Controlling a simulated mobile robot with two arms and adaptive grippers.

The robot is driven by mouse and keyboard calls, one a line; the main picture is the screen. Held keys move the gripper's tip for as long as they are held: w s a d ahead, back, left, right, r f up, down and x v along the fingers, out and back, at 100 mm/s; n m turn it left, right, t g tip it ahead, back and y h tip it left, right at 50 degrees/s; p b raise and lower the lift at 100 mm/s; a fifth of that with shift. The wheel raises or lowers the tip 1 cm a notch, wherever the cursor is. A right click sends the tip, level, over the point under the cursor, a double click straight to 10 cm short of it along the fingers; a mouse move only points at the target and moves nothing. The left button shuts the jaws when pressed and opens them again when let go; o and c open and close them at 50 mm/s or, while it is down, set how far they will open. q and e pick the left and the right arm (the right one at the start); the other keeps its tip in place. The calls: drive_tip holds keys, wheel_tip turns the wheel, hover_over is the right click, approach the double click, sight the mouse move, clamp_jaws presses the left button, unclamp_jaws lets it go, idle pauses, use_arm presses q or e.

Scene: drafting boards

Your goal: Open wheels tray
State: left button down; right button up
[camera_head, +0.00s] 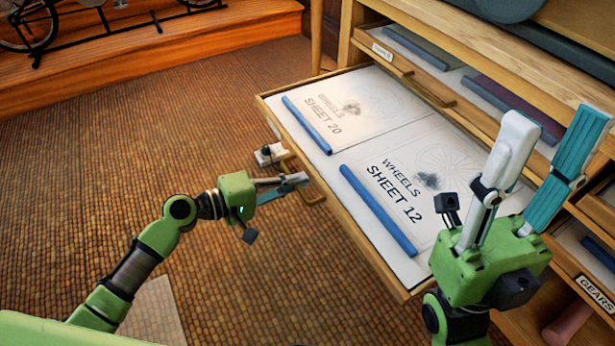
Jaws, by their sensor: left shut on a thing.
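The wheels tray (352,212) is a wooden drawer pulled far out of the cabinet. In it lie two drawing sheets, WHEELS SHEET 20 (372,107) and WHEELS SHEET 12 (440,160), each with a blue bar along its near edge. The tray's wooden handle (316,197) is on its front, beside a pale label holder (269,154). My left gripper (297,181) is shut on the handle, partly covering it. My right gripper (557,133) is open and empty, its fingers apart and pointing up, in front of the tray's right end.
Another cabinet tray (455,99) above holds blue and purple bars; its label (382,52) is too small to read. A lower tray is labelled GEARS (597,294). A wooden platform (150,60) with a bicycle (28,24) stands at the back left. The woven floor (130,150) is mostly clear.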

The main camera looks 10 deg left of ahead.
use_arm(q)
drive_tip(key=shift+s+a+f, duration=0.1)
drive_tip(key=shift+s+a, duration=0.15)
drive_tip(key=shift+s, duration=0.05)
drive_tip(key=c, duration=2.2)
unclamp_jaws()
drive_tip(key=v, duration=1.2)
